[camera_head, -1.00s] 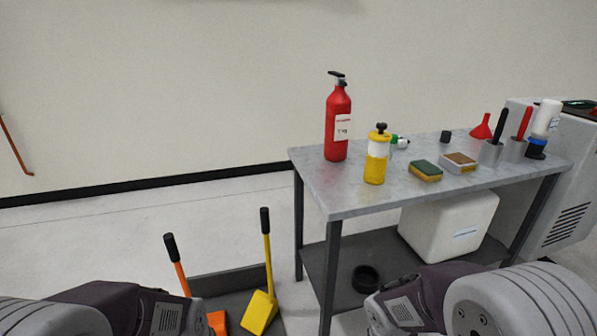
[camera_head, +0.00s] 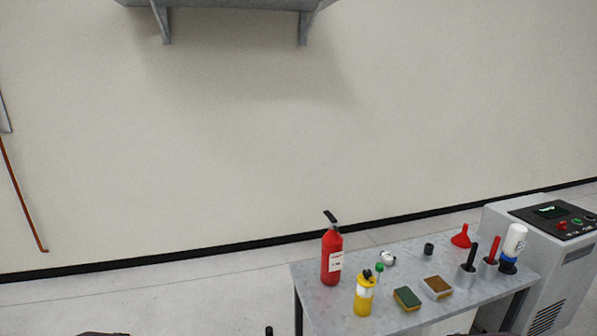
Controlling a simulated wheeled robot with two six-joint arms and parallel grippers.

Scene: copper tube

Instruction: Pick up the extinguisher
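The red extinguisher (camera_head: 331,257) stands upright near the left end of the grey table (camera_head: 312,296). It has a black handle on top and a white label on its front. A yellow and white spray bottle (camera_head: 364,294) stands just to its right and nearer to me. Neither gripper shows in the head view; only small dark tops of my own arms show at the bottom edge.
Two sponges (camera_head: 407,299), a red funnel (camera_head: 461,237), cups with tools (camera_head: 466,277) and a white bottle (camera_head: 513,244) stand further right on the table. A grey machine (camera_head: 562,262) stands right of it. A shelf (camera_head: 232,4) hangs above on the wall.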

